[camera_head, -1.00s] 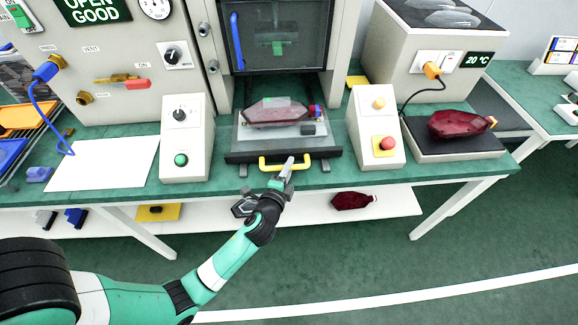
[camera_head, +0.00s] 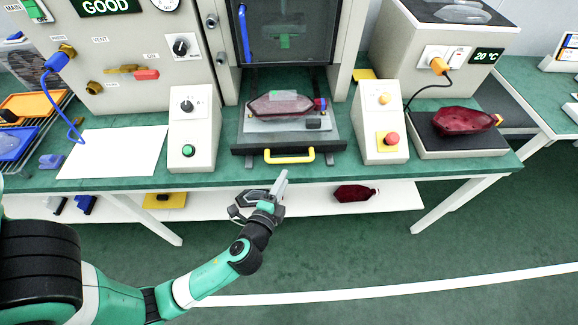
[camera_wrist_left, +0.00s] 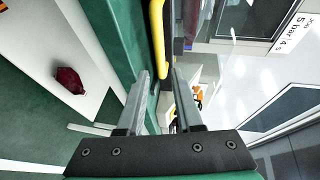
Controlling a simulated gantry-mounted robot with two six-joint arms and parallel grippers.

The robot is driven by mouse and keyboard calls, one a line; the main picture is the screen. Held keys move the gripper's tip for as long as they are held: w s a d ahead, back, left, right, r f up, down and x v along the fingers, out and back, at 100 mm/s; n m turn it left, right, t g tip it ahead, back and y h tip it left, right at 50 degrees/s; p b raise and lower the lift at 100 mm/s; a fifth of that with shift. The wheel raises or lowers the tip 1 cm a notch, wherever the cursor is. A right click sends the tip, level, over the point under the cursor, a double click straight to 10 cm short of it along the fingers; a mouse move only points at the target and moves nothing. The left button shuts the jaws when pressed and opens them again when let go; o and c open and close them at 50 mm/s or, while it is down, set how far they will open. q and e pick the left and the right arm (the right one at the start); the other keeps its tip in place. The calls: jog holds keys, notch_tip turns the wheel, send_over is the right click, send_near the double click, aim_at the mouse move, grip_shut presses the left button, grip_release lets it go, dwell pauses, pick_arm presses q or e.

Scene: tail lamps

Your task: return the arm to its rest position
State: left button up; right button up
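My left gripper (camera_head: 280,188) is in front of the bench and below the yellow drawer handle (camera_head: 289,156), apart from it. In the left wrist view its two fingers (camera_wrist_left: 162,74) stand apart with nothing between them, and the yellow handle (camera_wrist_left: 157,38) lies beyond the tips. My right gripper is in neither view.
A red tail lamp (camera_head: 280,104) lies on the pulled-out drawer (camera_head: 240,143). Another lamp (camera_head: 466,120) rests on the right unit. A dark red lamp (camera_head: 353,193) lies on the lower shelf (camera_head: 405,196). Floor in front is clear.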

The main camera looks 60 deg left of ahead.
pick_arm(q)
jog(key=shift+v, duration=0.85)
